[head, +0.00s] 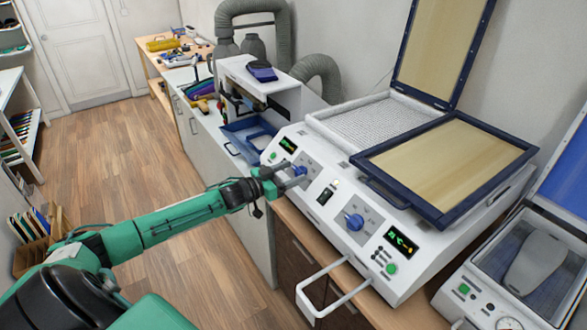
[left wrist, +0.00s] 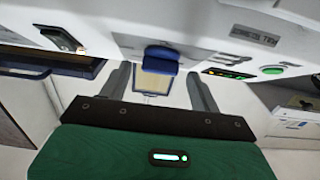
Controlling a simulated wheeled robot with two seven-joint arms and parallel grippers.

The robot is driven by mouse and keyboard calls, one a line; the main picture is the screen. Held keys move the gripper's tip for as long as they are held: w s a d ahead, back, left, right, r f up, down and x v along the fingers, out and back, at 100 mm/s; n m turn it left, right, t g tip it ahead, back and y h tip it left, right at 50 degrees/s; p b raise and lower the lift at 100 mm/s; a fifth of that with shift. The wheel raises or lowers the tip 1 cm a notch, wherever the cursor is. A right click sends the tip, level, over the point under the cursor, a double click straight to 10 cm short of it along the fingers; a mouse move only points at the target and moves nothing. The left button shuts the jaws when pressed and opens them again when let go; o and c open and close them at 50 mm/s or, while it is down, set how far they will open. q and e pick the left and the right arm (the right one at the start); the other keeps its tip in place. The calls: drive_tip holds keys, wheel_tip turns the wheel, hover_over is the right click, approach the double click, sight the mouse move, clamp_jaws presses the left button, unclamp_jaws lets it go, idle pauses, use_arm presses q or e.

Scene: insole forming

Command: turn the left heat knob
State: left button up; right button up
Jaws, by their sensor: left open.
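The left heat knob (head: 300,171) is blue and sits on the sloped white front panel of the heater, below the left green-lit display (head: 288,145). My left gripper (head: 291,181) is open at this knob, its fingers partly covering it in the head view. In the left wrist view, the blue knob (left wrist: 162,58) stands between the two fingertips (left wrist: 160,75), with a gap on each side. I cannot tell whether the fingertips reach fully around it. The right heat knob (head: 354,221) is blue and uncovered. My right gripper is not in view.
A black rocker switch (head: 325,195) lies between the knobs. Green buttons (head: 272,157) sit by the displays. A white handle bar (head: 333,287) juts out in front of the heater. A clear-lidded press (head: 530,270) stands at the right. Open floor (head: 140,160) lies left.

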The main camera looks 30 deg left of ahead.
use_arm(q)
drive_tip(key=shift+w+d, duration=0.3)
drive_tip(key=shift+w, duration=0.35)
drive_tip(key=c, duration=1)
